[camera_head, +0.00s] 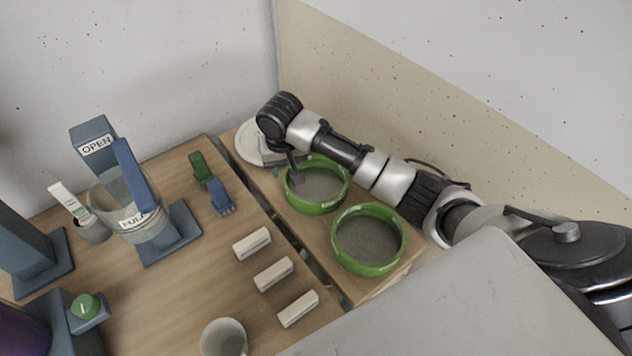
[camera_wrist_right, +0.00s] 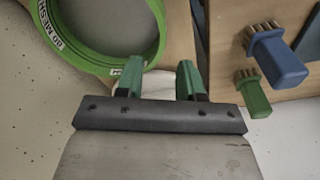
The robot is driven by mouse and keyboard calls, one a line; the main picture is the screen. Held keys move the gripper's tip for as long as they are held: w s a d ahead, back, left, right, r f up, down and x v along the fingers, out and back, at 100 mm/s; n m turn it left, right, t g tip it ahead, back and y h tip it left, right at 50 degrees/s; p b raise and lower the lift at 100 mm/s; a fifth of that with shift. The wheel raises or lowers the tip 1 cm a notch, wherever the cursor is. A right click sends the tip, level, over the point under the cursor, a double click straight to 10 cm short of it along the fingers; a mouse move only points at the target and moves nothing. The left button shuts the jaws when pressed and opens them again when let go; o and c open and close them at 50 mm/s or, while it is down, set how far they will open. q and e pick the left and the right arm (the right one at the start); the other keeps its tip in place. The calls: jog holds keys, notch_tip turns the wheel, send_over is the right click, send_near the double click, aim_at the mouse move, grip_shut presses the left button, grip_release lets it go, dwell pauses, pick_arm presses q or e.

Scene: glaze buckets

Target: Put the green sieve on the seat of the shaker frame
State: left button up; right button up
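Two green sieves with grey mesh are on the right-hand wooden board. The farther sieve (camera_head: 328,207) is partly covered by my right gripper, and the nearer sieve (camera_head: 368,268) lies closer to me. A green sieve labelled with a mesh size also shows at the upper left of the right wrist view (camera_wrist_right: 78,48). My right gripper (camera_wrist_right: 160,80) has its green fingertips apart, with nothing seen between them; the left fingertip is close to the sieve's rim. In the head view, my right gripper (camera_head: 287,172) is at the farther sieve's left edge. I cannot tell which blue stand is the shaker frame. My left gripper is out of view.
A blue stand (camera_head: 170,240) marked OPEN holds a clear vessel. Another blue stand (camera_head: 30,245) and a green knob (camera_head: 85,305) are at left. Brushes (camera_head: 220,195), several pale blocks (camera_head: 272,274) and a cup (camera_head: 223,340) occupy the table. A wall stands behind.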

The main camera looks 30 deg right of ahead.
aim_at(287, 183)
jog(key=f, duration=0.8)
jog(key=shift+w+d+f, duration=0.2)
jog(key=shift+w, duration=0.15)
grip_shut()
